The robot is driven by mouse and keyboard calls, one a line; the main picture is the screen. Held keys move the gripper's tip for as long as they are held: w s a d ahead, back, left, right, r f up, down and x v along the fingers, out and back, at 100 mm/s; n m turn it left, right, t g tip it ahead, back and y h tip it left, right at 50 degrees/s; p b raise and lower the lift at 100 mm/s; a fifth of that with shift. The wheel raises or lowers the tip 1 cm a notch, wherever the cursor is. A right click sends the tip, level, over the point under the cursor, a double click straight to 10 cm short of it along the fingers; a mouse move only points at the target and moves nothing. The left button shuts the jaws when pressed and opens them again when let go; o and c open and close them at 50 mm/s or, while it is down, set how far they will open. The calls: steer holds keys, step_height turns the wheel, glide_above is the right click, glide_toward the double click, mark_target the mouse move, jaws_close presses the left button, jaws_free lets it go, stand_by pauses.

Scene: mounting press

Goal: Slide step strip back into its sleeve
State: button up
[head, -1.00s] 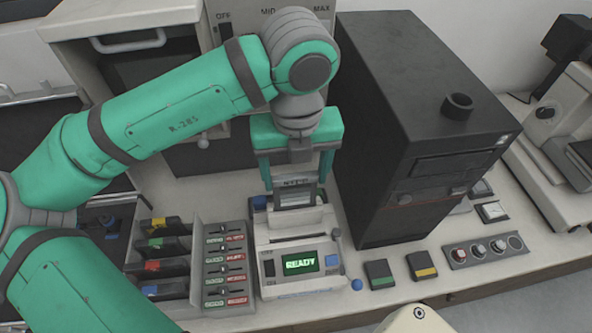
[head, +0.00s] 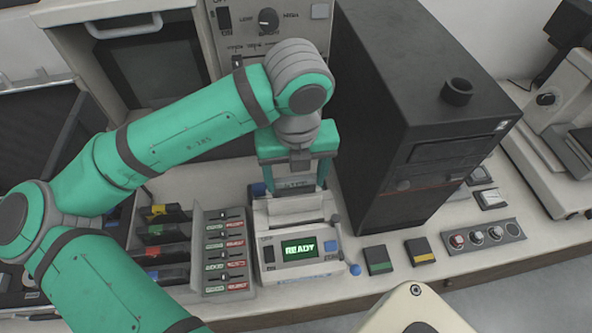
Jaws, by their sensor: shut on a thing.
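My gripper (head: 293,190) points down with its teal fingers at the back of a pale desktop unit (head: 300,250). It is shut on a small grey piece with dark lettering, which I take to be the step strip (head: 295,184). Only the strip's upper part shows between the fingers. Its lower part is hidden behind or inside a pale upright housing (head: 290,208) on the unit, which may be the sleeve. I cannot tell how deep the strip sits. The unit's green screen reads READY.
Racks of coloured cartridges (head: 166,235) and labelled switches (head: 225,250) stand close on the left. A tall black case (head: 385,150) rises close on the right. Green-marked (head: 378,260) and yellow-marked (head: 420,252) blocks lie at the front right. A blue-knobbed lever (head: 355,269) sticks out beside the unit.

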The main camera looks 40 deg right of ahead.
mark_target(293, 185)
steer(key=shift+w+f, duration=0.1)
steer(key=shift+f, duration=1.85)
steer(key=o, duration=1.6)
steer(key=shift+a, duration=0.1)
steer(key=shift+w, duration=0.1)
